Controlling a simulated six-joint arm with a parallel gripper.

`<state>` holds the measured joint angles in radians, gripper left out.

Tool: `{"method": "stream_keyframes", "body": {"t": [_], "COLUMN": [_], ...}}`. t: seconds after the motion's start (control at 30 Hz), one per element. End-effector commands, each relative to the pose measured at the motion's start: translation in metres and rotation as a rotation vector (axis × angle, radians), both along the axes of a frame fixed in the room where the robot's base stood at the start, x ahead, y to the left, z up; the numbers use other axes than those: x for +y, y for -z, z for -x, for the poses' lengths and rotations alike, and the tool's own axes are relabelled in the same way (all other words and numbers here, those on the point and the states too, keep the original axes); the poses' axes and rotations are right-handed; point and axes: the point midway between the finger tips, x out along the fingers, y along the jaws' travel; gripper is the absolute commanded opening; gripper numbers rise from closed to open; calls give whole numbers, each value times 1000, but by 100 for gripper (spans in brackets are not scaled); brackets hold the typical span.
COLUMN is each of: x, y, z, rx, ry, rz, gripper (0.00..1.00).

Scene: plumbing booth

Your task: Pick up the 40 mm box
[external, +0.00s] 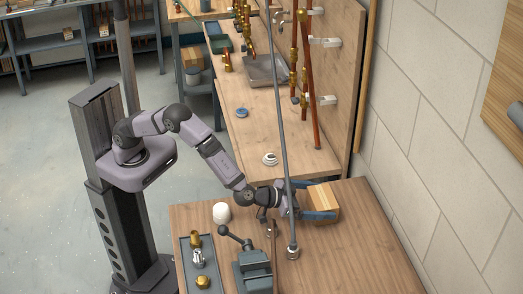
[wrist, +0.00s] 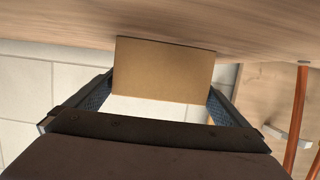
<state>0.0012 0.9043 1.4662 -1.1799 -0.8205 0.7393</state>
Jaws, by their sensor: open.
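The box (external: 325,196) is a tan, wood-coloured block at the right of the near bench, by the wall. In the wrist view its flat brown face (wrist: 163,68) fills the space ahead of my gripper (wrist: 162,84). My gripper (external: 317,200) is open and level, with one blue finger on either side of the box. The fingertips reach along the box's sides; whether they touch it, I cannot tell. The box's underside and far face are hidden.
A thin grey upright pipe (external: 286,150) stands close to my wrist. A vise (external: 254,268), a white cylinder (external: 221,212) and a tray of brass fittings (external: 184,262) are at the left. The bench's right front (external: 365,265) is clear.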

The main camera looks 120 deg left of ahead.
Motion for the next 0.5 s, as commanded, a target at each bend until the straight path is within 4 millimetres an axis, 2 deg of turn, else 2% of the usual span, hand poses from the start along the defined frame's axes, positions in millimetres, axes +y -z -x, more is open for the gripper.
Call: {"method": "stream_keyframes", "body": {"t": [0.13, 0.4, 0.47, 0.5], "x": [7, 8, 8, 8], "y": [3, 4, 4, 4], "z": [-6, -7, -7, -7], "rx": [1, 1, 1, 1], "ry": [0, 0, 0, 0], "rz": [1, 0, 0, 0], "gripper": [100, 100, 88, 78]}}
